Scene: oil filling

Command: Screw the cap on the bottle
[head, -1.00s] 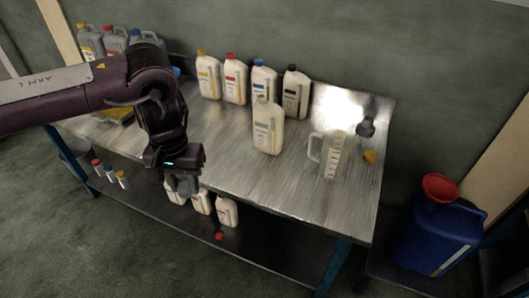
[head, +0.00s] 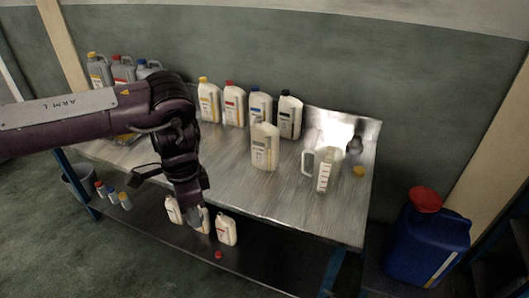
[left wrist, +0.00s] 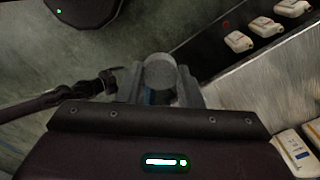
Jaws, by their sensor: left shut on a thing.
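A cream bottle (head: 265,148) stands upright on the metal workbench (head: 225,165), apart from the back row. No coloured cap shows on its top. My left gripper (head: 197,222) points down in front of the bench's front edge, left of and lower than this bottle. In the left wrist view its fingers (left wrist: 160,90) are shut on a round grey piece (left wrist: 160,72), which looks like a cap; I cannot tell for sure. A yellow cap-like piece (head: 359,171) lies on the bench at the right. My right gripper is not in view.
Bottles with yellow, red, blue and black caps (head: 290,117) stand along the back. A clear measuring jug (head: 326,170) stands right of the bottle. Small bottles (head: 227,230) and a red piece (head: 218,254) are on the lower shelf. A blue canister (head: 430,245) stands at right.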

